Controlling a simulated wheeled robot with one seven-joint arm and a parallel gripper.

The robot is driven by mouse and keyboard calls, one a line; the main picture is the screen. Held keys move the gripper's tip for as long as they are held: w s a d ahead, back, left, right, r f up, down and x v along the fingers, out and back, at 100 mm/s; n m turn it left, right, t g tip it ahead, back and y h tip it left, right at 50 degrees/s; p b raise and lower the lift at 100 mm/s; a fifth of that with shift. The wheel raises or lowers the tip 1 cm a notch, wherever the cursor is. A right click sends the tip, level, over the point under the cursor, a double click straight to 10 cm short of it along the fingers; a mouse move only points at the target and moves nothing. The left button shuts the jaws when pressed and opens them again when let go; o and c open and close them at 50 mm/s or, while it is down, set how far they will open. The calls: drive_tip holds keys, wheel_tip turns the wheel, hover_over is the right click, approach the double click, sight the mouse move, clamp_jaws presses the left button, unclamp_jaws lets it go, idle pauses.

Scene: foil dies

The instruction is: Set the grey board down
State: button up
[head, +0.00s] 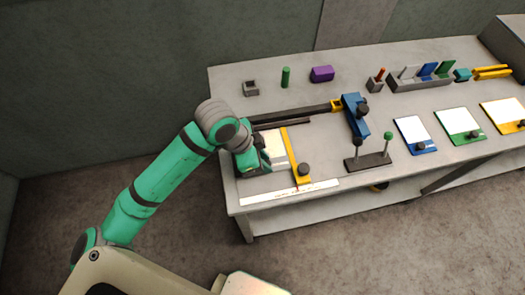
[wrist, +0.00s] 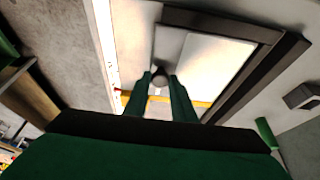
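The grey board (wrist: 169,42) carries a white sheet (wrist: 212,62) and has a round grey knob (wrist: 160,76) near its edge. In the head view its white sheet (head: 275,146) shows beside my gripper (head: 256,160), at the left end of the bench. In the wrist view the two green fingers of my gripper (wrist: 160,80) stand on either side of the knob and look shut on it. A yellow strip (head: 294,156) lies along the board's right side in the head view. My gripper hides part of the board; whether it touches the bench I cannot tell.
A dark rail (head: 283,124) lies behind the board, and a white printed strip (head: 290,192) runs along the front edge. A black knob (head: 304,169) stands on the yellow strip. A blue clamp (head: 355,115) and a dark stand (head: 368,161) are to the right.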

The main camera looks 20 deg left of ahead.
clamp_jaws()
drive_tip(key=shift+r, duration=0.15)
drive_tip(key=shift+r, duration=0.6)
drive_tip(key=s+a+r, duration=0.4)
drive_tip(key=s+r, duration=0.7)
drive_tip(key=s, duration=0.2)
drive_tip(key=shift+a+r, duration=0.25)
drive_tip(key=shift+a, duration=0.15)
drive_tip(key=shift+s+d, duration=0.1)
drive_tip(key=shift+d, duration=0.05)
